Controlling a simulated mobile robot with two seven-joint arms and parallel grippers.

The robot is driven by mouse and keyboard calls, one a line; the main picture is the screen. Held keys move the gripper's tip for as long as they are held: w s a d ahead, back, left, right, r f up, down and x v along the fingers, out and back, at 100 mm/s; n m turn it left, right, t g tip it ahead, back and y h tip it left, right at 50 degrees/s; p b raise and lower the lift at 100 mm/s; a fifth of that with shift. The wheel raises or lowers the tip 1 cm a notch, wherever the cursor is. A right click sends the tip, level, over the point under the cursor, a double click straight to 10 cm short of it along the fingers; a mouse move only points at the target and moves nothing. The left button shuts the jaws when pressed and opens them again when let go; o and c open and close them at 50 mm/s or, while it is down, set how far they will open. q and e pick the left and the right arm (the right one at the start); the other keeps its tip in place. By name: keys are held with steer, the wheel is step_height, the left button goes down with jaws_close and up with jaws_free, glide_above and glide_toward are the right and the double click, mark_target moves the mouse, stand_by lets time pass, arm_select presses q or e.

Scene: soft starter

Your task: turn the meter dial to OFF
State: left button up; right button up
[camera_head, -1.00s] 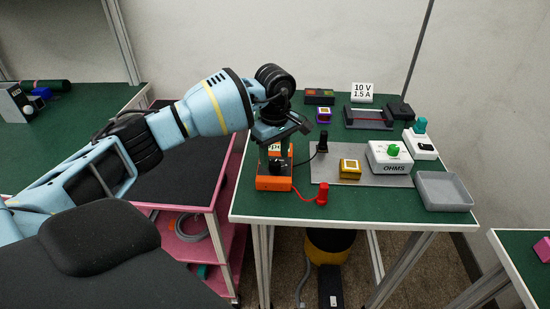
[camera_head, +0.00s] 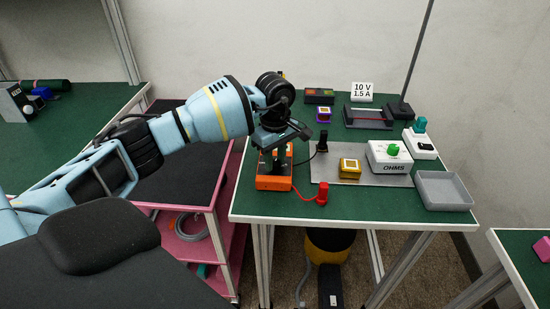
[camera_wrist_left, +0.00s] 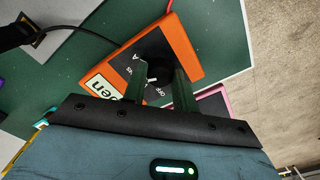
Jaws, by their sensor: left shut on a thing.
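The orange meter (camera_head: 268,183) stands near the left front of the green table, with a red probe (camera_head: 322,193) and a black probe (camera_head: 322,142) on leads beside it. In the left wrist view its orange face (camera_wrist_left: 182,42) carries a black dial (camera_wrist_left: 157,66) with a white pointer mark. OFF is printed near the dial, between my fingers; I cannot tell exactly which label the mark meets. My left gripper (camera_wrist_left: 162,88) points down at the meter, its two green fingers on either side of the dial, shut on it. In the head view my left gripper (camera_head: 273,158) hides the dial. My right gripper is out of view.
A grey plate (camera_head: 335,172) holds a gold block (camera_head: 350,168) and a white OHMS box (camera_head: 389,157). A grey tray (camera_head: 444,191) lies at the right front. A pink cart (camera_head: 226,245) stands left of the table.

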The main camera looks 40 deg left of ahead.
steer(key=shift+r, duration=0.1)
arm_select(q)
steer(key=n+p, duration=0.1)
steer(key=n, duration=0.3)
steer(key=shift+r, duration=0.15)
steer(key=n+p, duration=0.1)
steer(key=n, duration=0.3)
steer(key=shift+n+p, duration=0.3)
steer(key=n+p, duration=0.1)
steer(key=n, duration=0.2)
steer(key=shift+w, duration=0.1)
steer(key=n+p, duration=0.1)
steer(key=n, duration=0.2)
steer(key=shift+n, duration=0.6)
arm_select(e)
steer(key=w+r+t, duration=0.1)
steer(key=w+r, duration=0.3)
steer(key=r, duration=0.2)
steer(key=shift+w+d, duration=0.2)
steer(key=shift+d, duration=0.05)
